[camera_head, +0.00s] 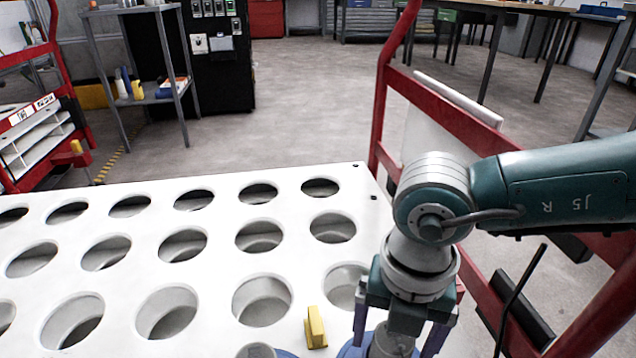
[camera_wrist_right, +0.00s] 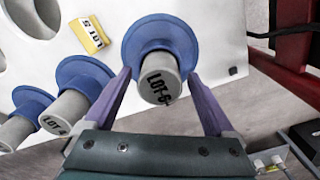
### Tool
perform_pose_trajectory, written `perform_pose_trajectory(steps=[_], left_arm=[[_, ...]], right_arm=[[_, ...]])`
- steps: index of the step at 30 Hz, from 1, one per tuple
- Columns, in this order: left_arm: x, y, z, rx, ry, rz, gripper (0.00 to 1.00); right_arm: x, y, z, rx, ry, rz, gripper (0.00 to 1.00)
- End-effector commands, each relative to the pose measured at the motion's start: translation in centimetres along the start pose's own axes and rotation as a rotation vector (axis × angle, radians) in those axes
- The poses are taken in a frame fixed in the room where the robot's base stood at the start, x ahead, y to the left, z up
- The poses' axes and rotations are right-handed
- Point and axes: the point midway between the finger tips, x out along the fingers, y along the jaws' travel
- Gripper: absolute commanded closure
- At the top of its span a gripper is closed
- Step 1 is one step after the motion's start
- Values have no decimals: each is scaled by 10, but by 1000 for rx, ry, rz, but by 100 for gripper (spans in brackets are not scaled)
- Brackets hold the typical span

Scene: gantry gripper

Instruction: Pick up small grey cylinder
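A small grey cylinder with a blue flange, marked LOT-6, shows in the right wrist view (camera_wrist_right: 160,80) and partly at the bottom of the head view (camera_head: 391,341). My right gripper (camera_head: 400,335) points down over it. Its two purple fingers stand one on each side of the cylinder, with gaps visible in the wrist view (camera_wrist_right: 160,88), so it is open and not closed on it. Two more grey cylinders with blue flanges, one at left (camera_wrist_right: 68,108) and one at the far left edge (camera_wrist_right: 14,132), are beside it. My left gripper is not in view.
A white plate (camera_head: 300,205) with rows of round holes fills the lower left. A yellow marker block (camera_head: 315,327) stands on it near my right gripper; it also shows in the wrist view (camera_wrist_right: 89,34). A red frame (camera_head: 382,90) runs along the plate's right side.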

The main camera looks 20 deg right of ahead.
Motion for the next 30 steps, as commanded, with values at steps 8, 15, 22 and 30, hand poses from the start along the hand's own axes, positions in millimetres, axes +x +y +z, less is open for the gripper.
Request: perform_pose_trajectory(steps=[8, 15, 22, 30], left_arm=[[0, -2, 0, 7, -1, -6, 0], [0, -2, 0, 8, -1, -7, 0], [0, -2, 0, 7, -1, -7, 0], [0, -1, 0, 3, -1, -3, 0]], right_arm=[[0, 0, 0, 0, 0, 0, 43], [0, 0, 0, 0, 0, 0, 70], [0, 0, 0, 0, 0, 0, 96], [0, 0, 0, 0, 0, 0, 100]])
